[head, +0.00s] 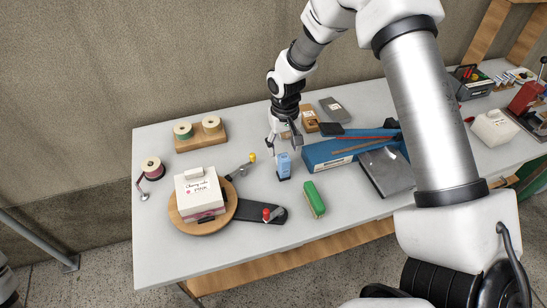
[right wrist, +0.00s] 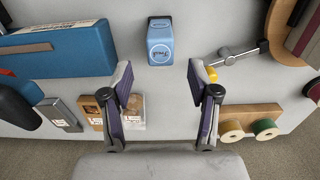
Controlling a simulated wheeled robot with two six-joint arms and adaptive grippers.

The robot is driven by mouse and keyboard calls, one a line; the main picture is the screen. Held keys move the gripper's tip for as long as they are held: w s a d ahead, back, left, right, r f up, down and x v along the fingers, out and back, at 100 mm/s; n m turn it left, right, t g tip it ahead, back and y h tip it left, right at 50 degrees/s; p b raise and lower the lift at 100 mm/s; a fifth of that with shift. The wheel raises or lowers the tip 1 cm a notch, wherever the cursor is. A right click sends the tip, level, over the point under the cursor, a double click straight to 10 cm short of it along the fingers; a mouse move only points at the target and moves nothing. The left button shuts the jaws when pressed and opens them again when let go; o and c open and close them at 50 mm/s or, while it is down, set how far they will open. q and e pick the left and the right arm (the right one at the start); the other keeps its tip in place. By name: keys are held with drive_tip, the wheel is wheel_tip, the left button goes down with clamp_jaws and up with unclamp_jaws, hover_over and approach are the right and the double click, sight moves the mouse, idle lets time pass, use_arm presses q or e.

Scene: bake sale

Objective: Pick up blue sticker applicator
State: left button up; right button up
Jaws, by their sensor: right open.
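The blue sticker applicator (head: 283,165) stands on the white table, left of the blue box and right of the round wooden turntable. In the right wrist view the applicator (right wrist: 160,42) shows its printed light blue face and dark base, beyond the fingertips and roughly centred between them. My right gripper (head: 283,146) is open and empty, close behind the applicator in the head view. Its two spread fingers also show in the right wrist view (right wrist: 158,85), apart from the applicator. My left gripper is not in view.
A white cake box (head: 200,194) sits on the wooden turntable (head: 190,221). A green brush (head: 314,199) lies in front of the applicator. Ribbon spools on a wooden block (head: 201,140) stand at the back left.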

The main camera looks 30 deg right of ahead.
sight(285, 157)
drive_tip(key=f, duration=0.1)
drive_tip(key=s+f+p, duration=0.1)
drive_tip(key=f, duration=0.1)
drive_tip(key=shift+s+a, duration=0.1)
drive_tip(key=shift+s, duration=0.05)
drive_tip(key=f, duration=0.1)
drive_tip(key=f+p, duration=0.1)
drive_tip(key=f, duration=0.1)
drive_tip(key=shift+w+f, duration=0.1)
drive_tip(key=shift+w, duration=0.3)
drive_tip(key=shift+w+f, duration=0.15)
drive_tip(key=shift+f, duration=0.2)
drive_tip(key=shift+r, duration=0.1)
drive_tip(key=shift+s+r, duration=0.1)
drive_tip(key=shift+s, duration=0.2)
drive_tip(key=c, duration=0.6)
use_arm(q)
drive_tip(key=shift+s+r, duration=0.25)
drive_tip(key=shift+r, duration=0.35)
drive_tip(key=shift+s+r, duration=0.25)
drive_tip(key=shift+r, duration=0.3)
use_arm(e)
clamp_jaws()
